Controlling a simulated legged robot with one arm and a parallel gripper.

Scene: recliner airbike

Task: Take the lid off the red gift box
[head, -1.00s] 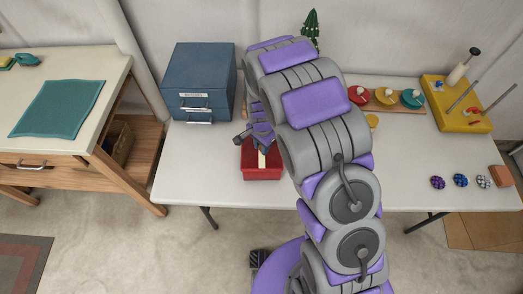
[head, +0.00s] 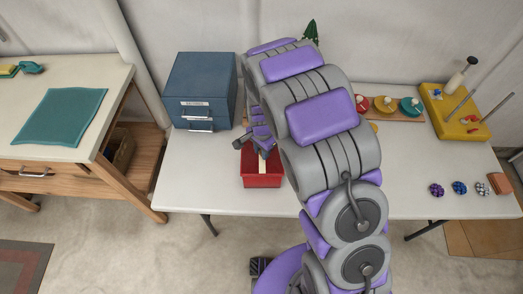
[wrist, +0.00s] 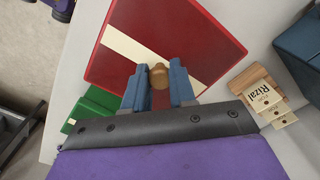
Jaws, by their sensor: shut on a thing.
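The red gift box (head: 262,179) stands on the white table, below and partly behind my gripper (head: 254,146) in the head view. Its red lid (wrist: 200,30) fills the upper middle of the wrist view, with a cream ribbon stripe across it. A tan knob (wrist: 158,76) rises from the lid. The blue fingers of my gripper (wrist: 157,88) stand on both sides of the knob and are shut on it. I cannot tell whether the lid rests on the box or is raised, as my gripper and arm hide part of it.
A blue drawer cabinet (head: 203,88) stands left of the box. Colored discs (head: 383,104) and a yellow pegged block (head: 455,112) stand at right. In the wrist view, a green object (wrist: 92,108) and a wooden block with tags (wrist: 258,86) flank the lid. The front left tabletop is clear.

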